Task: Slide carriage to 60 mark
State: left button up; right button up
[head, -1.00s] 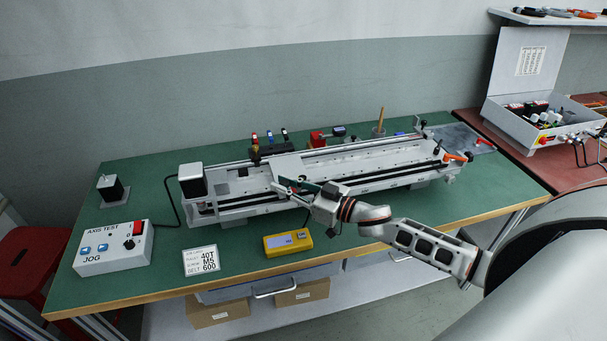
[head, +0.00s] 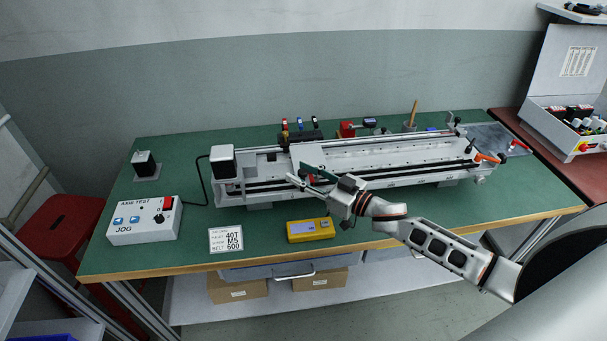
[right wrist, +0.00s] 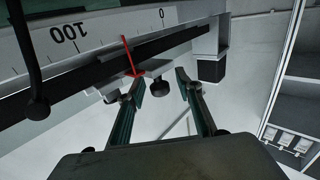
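The white carriage plate (head: 308,154) sits on the long gantry rail, towards the motor end. In the right wrist view, a scale (right wrist: 95,32) shows the marks 100 and 0, and a thin red pointer (right wrist: 126,52) stands between them. A black knob (right wrist: 147,87) hangs below the pointer. My right gripper (head: 300,179) is at the front side of the rail beside the carriage. The right wrist view shows its two fingers (right wrist: 157,82) apart, with the knob between their tips; I cannot tell if either touches it. My left gripper is not in view.
A motor block (head: 222,161) stands at the rail's left end. A JOG control box (head: 143,222), a label card (head: 226,240) and a yellow meter (head: 310,230) lie in front. Small tools stand behind the rail.

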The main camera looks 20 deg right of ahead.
jog(key=v, duration=1.2)
jog(key=shift+s+a, duration=0.1)
jog(key=s+a+f+m+g+h, duration=0.1)
jog(key=s+a+f+g+h, duration=0.1)
jog(key=s+a+f, duration=0.3)
jog(key=s+a+f+m+g+h, duration=0.1)
jog(key=s+a+f+h, duration=0.3)
jog(key=s+f, duration=0.8)
notch_tip(320, 180, down, 4)
jog(key=shift+s+a+f+g+h, duration=0.15)
jog(key=shift+s+a+g+h, duration=0.2)
jog(key=shift+a+g, duration=0.4)
jog(key=shift+w, duration=0.1)
dwell(1.4)
